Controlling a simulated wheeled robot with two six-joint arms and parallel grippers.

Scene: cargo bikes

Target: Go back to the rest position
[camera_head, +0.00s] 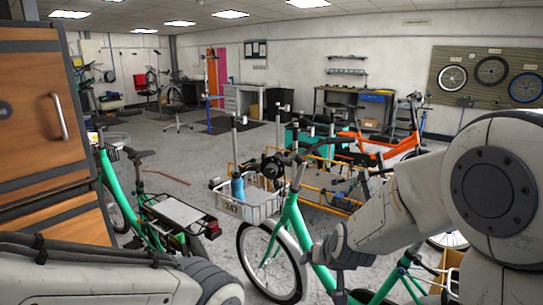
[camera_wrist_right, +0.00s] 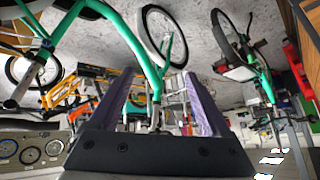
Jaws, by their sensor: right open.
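My right gripper (camera_wrist_right: 158,85) shows in the right wrist view as two purple-grey fingers, open and spread apart. That view is turned upside down. A green bike frame (camera_wrist_right: 132,42) shows beyond the fingers; I cannot tell how close it is. Nothing is clearly held between them. In the head view my right arm comes in from the right and reaches in front of a green cargo bike (camera_head: 292,222); its fingers cannot be made out there. My left arm lies along the lower left edge of the head view, and its gripper is not in view.
The green bike carries a white front basket (camera_head: 246,208) with a blue bottle (camera_head: 237,188). Another green bike (camera_head: 121,203) stands left, beside a wooden cabinet (camera_head: 45,120). An orange bike (camera_head: 378,150) stands behind my right arm. Open floor (camera_head: 185,150) lies at centre left.

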